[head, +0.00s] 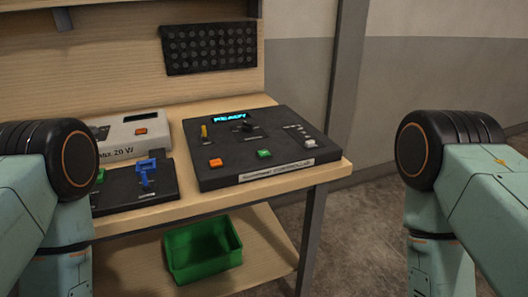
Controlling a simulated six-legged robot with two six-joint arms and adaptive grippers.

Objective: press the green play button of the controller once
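The controller (290,166) is a dark box on the right part of the bench top, with a lit blue display (231,117) that appears to read "READY". The green play button (264,154) is near its front edge, with an orange button (216,162) to its left. A yellow lever, a dark knob and several small pale switches also sit on its face. Nothing touches the green button. My two arms come in at the left and right edges of the head view, but neither gripper is in view.
Left of the controller stand a grey box (125,132) with an orange button and a dark panel (122,197) with a blue part (147,172). A green bin (203,249) sits on the lower shelf. A dark perforated panel (209,48) is on the backboard. Floor right of the bench is clear.

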